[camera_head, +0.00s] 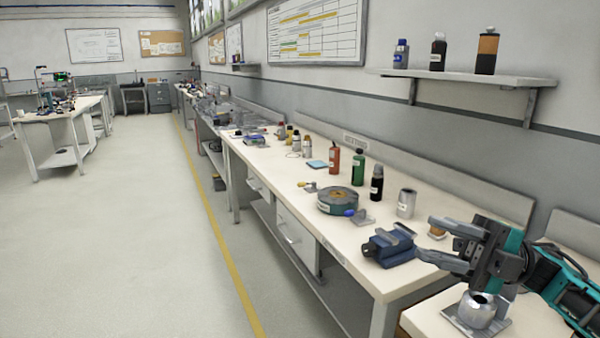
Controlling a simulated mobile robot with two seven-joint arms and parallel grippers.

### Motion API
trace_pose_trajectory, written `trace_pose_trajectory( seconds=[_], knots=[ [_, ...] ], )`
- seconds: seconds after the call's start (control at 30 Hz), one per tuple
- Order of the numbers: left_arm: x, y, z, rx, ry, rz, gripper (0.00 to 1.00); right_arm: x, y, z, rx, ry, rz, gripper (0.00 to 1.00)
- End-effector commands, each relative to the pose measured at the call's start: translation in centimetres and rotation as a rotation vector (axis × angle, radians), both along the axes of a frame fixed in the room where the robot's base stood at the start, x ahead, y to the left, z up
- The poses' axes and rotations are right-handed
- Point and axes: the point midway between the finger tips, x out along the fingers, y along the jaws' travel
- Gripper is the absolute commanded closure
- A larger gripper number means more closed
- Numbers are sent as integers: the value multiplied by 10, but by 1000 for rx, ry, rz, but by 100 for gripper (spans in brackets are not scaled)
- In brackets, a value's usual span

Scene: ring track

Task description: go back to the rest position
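My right gripper (426,240) comes in from the right edge on a dark and teal arm. Its two grey fingers point left and stand apart, with nothing seen held between them. It shows over the near right end of the workbench (340,265), just right of a blue vise (389,246). A round metal piece on a flat plate (479,311) shows below the gripper on the nearer tabletop. My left gripper is not in view.
A wall shelf (462,78) holds three bottles. The floor (120,240) at left is clear.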

Motion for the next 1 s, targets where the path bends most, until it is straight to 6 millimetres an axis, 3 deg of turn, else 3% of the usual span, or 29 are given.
trace_pose_trajectory(
  seconds=[0.1,0.2,0.27,0.4,0.57,0.7,0.83,1.0],
  knots=[
    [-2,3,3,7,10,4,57,17,26,-31,155,193,-162,64],
    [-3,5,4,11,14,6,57,30,37,-63,255,376,-323,64],
    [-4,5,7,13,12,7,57,34,40,-88,301,498,-424,64],
    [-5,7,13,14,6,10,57,29,40,-156,369,810,-668,64],
    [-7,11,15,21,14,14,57,-10,34,-245,372,1197,-936,64],
    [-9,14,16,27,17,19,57,-65,30,-308,324,1496,-1118,64],
    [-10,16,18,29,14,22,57,-104,30,-340,275,1669,-1212,64],
    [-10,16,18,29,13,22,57,-123,29,-353,249,1745,-1250,64]
  ],
)
